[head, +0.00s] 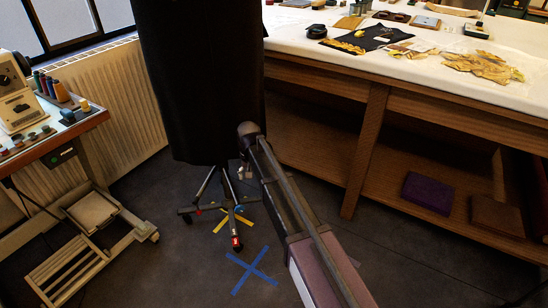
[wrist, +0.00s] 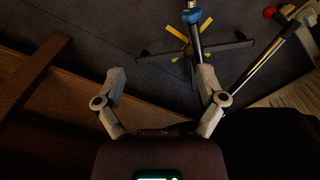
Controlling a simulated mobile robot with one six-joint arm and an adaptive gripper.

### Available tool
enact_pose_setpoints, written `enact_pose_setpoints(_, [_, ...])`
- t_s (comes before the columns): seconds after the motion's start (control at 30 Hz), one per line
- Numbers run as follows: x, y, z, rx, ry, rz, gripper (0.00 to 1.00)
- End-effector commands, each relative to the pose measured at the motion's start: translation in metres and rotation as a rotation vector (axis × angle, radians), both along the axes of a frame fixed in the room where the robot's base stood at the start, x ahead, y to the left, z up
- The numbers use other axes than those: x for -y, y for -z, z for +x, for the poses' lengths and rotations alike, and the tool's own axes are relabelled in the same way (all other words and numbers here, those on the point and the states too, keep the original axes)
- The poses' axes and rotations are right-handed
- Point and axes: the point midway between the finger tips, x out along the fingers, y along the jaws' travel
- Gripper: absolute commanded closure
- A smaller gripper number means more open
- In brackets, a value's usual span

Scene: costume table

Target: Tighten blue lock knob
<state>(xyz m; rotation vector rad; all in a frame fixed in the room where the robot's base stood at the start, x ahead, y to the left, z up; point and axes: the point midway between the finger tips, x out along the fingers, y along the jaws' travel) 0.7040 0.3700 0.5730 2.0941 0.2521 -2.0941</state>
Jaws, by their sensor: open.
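A blue knob (wrist: 191,15) sits on a metal leg of the stand (wrist: 197,42) near the top of the wrist view. In the head view a small blue spot, likely the same knob (head: 240,209), shows low on the stand under the black garment. My gripper (wrist: 160,76) is open, with both fingers spread and nothing between them. The knob lies beyond the fingertips, toward the right finger, and is apart from them. In the head view my arm reaches down beside the stand, and its fingers are small and hard to make out.
A red knob (wrist: 269,12) is on another leg. The black garment (head: 200,80) hangs over the stand. A wooden table (head: 420,85) with a shelf stands to the right. A machine bench (head: 60,135) is at left. Blue tape (head: 252,270) marks clear floor in front.

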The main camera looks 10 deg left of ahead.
Motion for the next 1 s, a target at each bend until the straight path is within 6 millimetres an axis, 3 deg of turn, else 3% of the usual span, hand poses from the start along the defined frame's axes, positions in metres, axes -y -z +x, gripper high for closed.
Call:
enact_pose_setpoints(0.03, [0.006, -0.009, -0.001, 0.000, 0.003, 0.000, 0.10])
enact_pose_setpoints(0.7, [0.061, -0.065, -0.009, 0.000, 0.032, 0.000, 0.10])
enact_pose_setpoints(1.0, [0.079, -0.082, -0.012, 0.000, 0.042, 0.000, 0.10])
